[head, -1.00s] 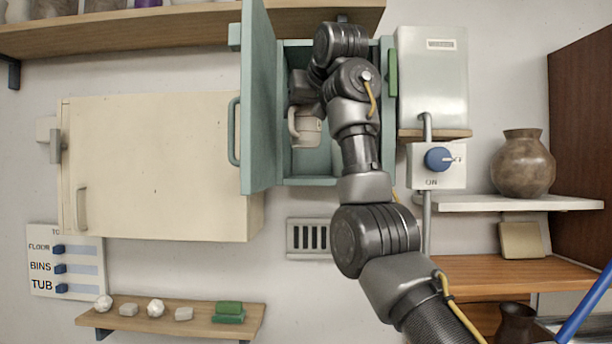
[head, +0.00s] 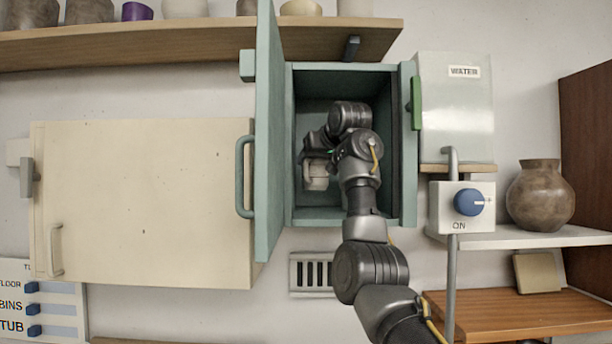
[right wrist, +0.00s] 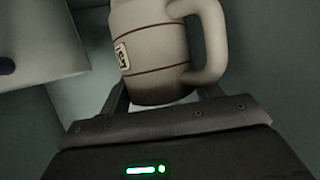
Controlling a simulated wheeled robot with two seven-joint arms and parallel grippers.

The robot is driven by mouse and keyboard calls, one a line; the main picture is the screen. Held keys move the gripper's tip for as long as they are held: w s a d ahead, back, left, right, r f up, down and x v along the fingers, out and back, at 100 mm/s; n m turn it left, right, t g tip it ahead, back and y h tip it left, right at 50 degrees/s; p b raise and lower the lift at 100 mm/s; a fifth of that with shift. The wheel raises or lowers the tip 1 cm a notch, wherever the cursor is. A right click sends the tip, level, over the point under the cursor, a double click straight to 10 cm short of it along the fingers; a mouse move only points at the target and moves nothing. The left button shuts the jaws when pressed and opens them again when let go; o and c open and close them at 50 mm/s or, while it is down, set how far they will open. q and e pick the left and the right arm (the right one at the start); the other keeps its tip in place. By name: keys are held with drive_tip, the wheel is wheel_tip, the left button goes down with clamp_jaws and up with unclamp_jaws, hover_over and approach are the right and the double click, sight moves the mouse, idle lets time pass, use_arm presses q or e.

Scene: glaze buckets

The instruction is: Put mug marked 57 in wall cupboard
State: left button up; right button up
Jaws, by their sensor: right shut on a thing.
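The pale mug (head: 317,176) is inside the teal wall cupboard (head: 289,150), held low in the opening. In the right wrist view the mug (right wrist: 155,50) has brown bands, a handle on the right and a small sideways label, apparently 57. My right gripper (right wrist: 160,95) is shut on the mug; in the head view my wrist partly hides it. Whether the mug's base touches the cupboard floor is hidden. The cupboard's teal door (head: 267,130) stands open at the left. My left gripper is not in view.
A closed cream cupboard (head: 145,200) is left of the open door. A grey water box (head: 456,115) and a blue knob (head: 468,202) are close on the right. A shelf with pots (head: 200,42) runs above. A pale thing (right wrist: 40,45) is near the mug in the wrist view.

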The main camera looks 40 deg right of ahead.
sight(321, 177)
wheel_tip(321, 177, down, 2)
drive_tip(key=shift+f, duration=0.1)
drive_tip(key=shift+s, duration=0.25)
drive_tip(key=shift+a+f, duration=0.2)
drive_tip(key=shift+f, duration=0.2)
wheel_tip(321, 177, down, 2)
drive_tip(key=shift+f, duration=0.15)
drive_tip(key=shift+w+d+f, duration=0.35)
drive_tip(key=shift+w+d, duration=0.05)
drive_tip(key=shift+s+a, duration=0.1)
drive_tip(key=shift+s, duration=0.15)
drive_tip(key=o, duration=1)
drive_tip(key=shift+a, duration=0.1)
drive_tip(key=shift+w+f, duration=0.1)
drive_tip(key=shift+f, duration=0.05)
